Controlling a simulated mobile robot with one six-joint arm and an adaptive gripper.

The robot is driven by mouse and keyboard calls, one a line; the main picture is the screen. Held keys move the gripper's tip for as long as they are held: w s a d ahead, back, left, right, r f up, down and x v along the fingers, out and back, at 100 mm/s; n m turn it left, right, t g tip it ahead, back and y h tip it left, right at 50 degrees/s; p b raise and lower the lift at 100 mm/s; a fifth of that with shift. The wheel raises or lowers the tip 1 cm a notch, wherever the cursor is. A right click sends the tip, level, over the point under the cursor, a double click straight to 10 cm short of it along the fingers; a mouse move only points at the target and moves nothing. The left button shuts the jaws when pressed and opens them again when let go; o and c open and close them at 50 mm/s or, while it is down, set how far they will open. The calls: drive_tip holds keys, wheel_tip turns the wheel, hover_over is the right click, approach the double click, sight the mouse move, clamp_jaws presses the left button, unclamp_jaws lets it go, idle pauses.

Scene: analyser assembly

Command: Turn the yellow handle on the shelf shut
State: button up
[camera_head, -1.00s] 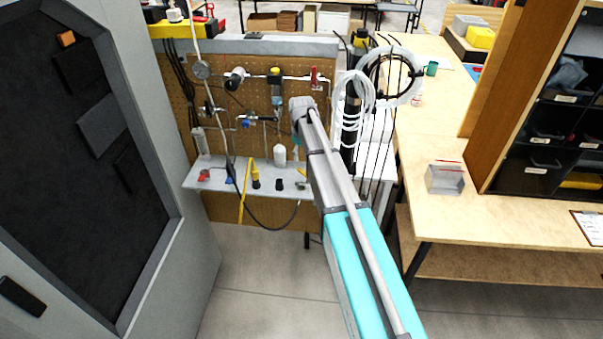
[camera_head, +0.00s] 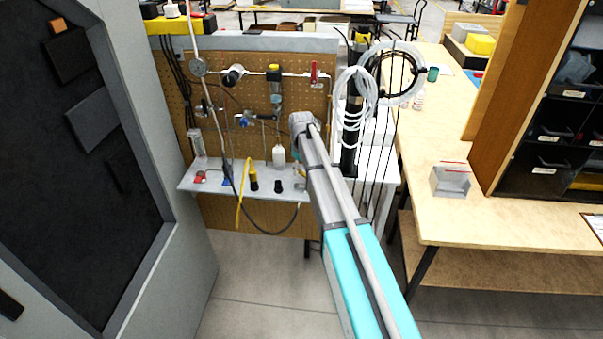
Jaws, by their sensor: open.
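The grey shelf (camera_head: 213,184) runs along the lower part of a brown pegboard. A small yellowish piece (camera_head: 300,172) shows at its right end, mostly covered by my arm. It may be the yellow handle, but how it is turned cannot be made out. My arm reaches from the lower right, and its grey wrist end (camera_head: 301,121) stands in front of the pegboard's right half, above the shelf's right end. My gripper's fingers are hidden behind the wrist and arm, so contact with the handle cannot be told.
Coiled white tubing (camera_head: 357,100) is right of my wrist. A grey cabinet stands left.

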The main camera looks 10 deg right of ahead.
drive_tip(key=shift+f, duration=0.1)
idle(0.3)
clamp_jaws()
drive_tip(key=shift+w+d+m, duration=0.1)
drive_tip(key=shift+m, duration=0.2)
drive_tip(key=m, duration=0.2)
drive_tip(key=d+m, duration=0.1)
drive_tip(key=m, duration=0.1)
drive_tip(key=shift+w+d, duration=0.15)
drive_tip(key=shift+w, duration=0.05)
drive_tip(key=m, duration=0.1)
drive_tip(key=d+m, duration=0.1)
drive_tip(key=m, duration=0.3)
drive_tip(key=shift+s+d, duration=0.1)
drive_tip(key=shift+d, duration=0.3)
idle(0.3)
